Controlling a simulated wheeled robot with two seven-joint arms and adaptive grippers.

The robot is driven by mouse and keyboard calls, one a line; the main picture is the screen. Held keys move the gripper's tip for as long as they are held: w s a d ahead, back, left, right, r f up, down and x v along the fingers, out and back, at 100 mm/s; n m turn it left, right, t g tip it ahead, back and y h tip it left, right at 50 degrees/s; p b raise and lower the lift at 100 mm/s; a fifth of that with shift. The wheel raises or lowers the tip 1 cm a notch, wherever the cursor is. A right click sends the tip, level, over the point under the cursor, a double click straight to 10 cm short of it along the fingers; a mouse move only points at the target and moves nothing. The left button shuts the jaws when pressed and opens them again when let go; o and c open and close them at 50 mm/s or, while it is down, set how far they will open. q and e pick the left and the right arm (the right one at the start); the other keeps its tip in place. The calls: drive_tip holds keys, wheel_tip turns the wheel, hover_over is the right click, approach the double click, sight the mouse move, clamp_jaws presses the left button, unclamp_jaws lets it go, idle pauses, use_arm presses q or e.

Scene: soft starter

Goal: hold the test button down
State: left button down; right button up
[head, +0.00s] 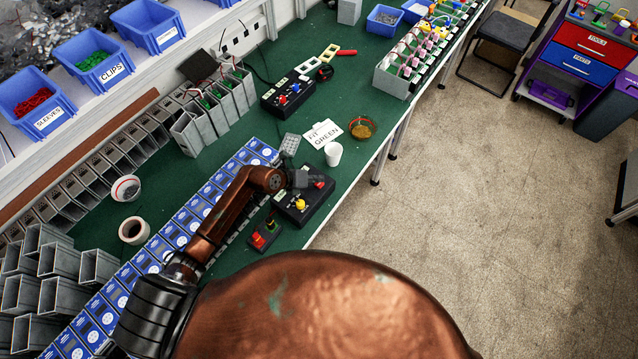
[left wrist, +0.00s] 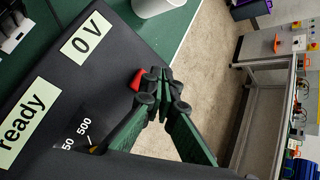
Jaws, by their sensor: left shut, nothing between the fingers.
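A black tester box (head: 297,212) stands near the table's front edge, with a yellow knob (head: 300,204) and a red button (head: 319,184) on it. My left gripper (head: 303,179) is over the far part of the box. In the left wrist view the shut fingertips (left wrist: 163,85) are right beside the red button (left wrist: 137,79), overlapping its edge in the picture. I cannot tell whether they touch it or press it. The box (left wrist: 90,62) shows labels "0 V" and "ready" and a dial marked 50 and 500. My right gripper is not in view.
A white cup (head: 333,154), a "FIT GREEN" card (head: 322,133) and an amber dish (head: 361,128) stand beyond the box. A small box with red and green buttons (head: 265,234) is nearer me. A row of blue-fronted units (head: 191,222) lies left.

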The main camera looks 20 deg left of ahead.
use_arm(q)
drive_tip(key=shift+f, duration=0.15)
drive_tip(key=shift+f, duration=0.25)
drive_tip(key=shift+f, duration=0.25)
idle(0.6)
drive_tip(key=shift+f+b, duration=0.25)
drive_tip(key=shift+b, duration=0.15)
idle(1.1)
drive_tip(key=shift+r+p, duration=0.95)
